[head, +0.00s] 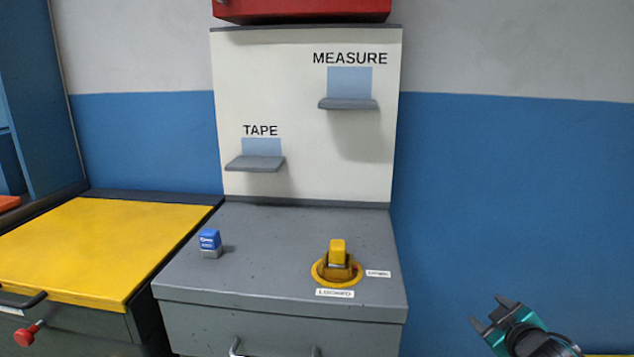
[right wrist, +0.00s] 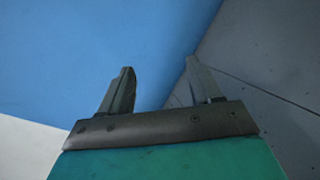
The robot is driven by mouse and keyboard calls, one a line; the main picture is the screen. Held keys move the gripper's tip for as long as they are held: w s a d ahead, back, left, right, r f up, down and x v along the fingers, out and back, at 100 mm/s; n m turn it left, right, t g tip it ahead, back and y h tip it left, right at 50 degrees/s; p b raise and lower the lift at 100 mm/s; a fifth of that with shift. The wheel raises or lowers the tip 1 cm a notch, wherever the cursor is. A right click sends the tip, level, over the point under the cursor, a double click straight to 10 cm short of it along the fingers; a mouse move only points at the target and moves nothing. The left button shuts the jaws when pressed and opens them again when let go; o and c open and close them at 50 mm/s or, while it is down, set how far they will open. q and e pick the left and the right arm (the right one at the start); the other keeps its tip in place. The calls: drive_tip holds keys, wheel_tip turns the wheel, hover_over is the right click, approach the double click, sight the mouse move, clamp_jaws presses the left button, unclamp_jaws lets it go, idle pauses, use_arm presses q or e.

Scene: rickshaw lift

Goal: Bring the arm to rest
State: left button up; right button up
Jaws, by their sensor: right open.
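My right gripper (head: 497,312) is at the lower right of the head view, to the right of the grey cabinet and apart from it. Its two dark fingers stand apart with nothing between them. The right wrist view also shows the open, empty fingers (right wrist: 157,82), with blue wall and a grey surface beyond. My left gripper is not in the head view.
A grey cabinet (head: 240,270) holds a small blue-and-grey item (head: 210,243) and a yellow rotary handle (head: 337,262) near a "LOCKED" label. Empty shelves marked TAPE (head: 255,163) and MEASURE (head: 348,104) are behind. A yellow-topped cabinet (head: 90,245) stands left. Blue wall (head: 510,190) is right.

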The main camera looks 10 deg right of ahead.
drive_tip(key=s+a+f+g+y, duration=0.1)
drive_tip(key=s+a+f+y, duration=0.1)
drive_tip(key=s+a+f, duration=0.45)
drive_tip(key=s+a+f+g+y, duration=0.1)
drive_tip(key=s+a+f, duration=0.2)
drive_tip(key=a, duration=0.6)
drive_tip(key=s+a+m+y, duration=0.3)
drive_tip(key=s+a, duration=0.8)
drive_tip(key=a, duration=0.3)
use_arm(q)
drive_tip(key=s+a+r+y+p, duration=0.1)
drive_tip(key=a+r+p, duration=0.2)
drive_tip(key=p, duration=0.7)
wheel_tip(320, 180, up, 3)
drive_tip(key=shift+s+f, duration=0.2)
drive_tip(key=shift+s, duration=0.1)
use_arm(e)
drive_tip(key=s+d+r+h, duration=0.1)
drive_tip(key=d+r, duration=0.2)
drive_tip(key=r, duration=0.2)
drive_tip(key=shift+s+d+g, duration=0.15)
drive_tip(key=shift+d+g, duration=0.05)
drive_tip(key=shift+g, duration=0.1)
drive_tip(key=shift+f, duration=0.1)
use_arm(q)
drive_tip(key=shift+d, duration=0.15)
